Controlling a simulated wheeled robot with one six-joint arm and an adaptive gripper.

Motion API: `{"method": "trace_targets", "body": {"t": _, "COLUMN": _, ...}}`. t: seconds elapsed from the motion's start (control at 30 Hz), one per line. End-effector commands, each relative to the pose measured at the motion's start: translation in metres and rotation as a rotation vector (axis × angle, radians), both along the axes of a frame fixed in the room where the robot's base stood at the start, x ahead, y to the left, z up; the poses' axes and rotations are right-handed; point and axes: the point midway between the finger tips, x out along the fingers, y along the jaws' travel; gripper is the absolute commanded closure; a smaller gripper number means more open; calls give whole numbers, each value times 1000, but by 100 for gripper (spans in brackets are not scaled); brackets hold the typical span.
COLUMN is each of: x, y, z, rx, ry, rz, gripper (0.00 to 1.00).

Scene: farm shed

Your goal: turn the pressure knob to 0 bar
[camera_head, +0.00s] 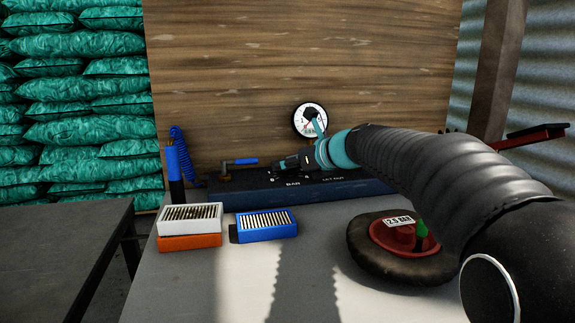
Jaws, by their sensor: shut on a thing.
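A dark blue control box (345,188) with the printed label BAR lies along the back of the table. My gripper (284,163) reaches in from the right, low over the box's top above the label. It is shut on the pressure knob, which is mostly hidden by the fingers, so its pointer and setting cannot be read. A round white pressure gauge (301,126) stands just behind my gripper. Part of its dial is covered by a teal part of my arm, and its reading is too small to tell.
A blue-handled lever (245,162) and a blue upright grip (174,160) with a coiled hose (184,150) stand left. A white-and-orange box (190,241), a blue box (262,236) and a wheel marked 2.5 BAR (362,258) lie in front. A wooden board (240,70) closes the back.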

Motion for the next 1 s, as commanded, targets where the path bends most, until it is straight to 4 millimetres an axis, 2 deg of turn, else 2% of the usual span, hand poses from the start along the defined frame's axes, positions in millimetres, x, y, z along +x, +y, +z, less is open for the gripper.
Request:
{"method": "trace_targets", "body": {"t": 0.2, "x": 2, "y": -1, "z": 5, "rx": 0, "ry": 5, "rz": 206, "gripper": 91}}
{"method": "trace_targets", "body": {"t": 0.6, "x": 2, "y": 0, "z": 1, "rx": 0, "ry": 2, "rz": 546, "gripper": 91}}
{"method": "trace_targets", "body": {"t": 1.0, "x": 1, "y": 0, "z": 0, "rx": -1, "ry": 0, "rz": 721, "gripper": 91}}
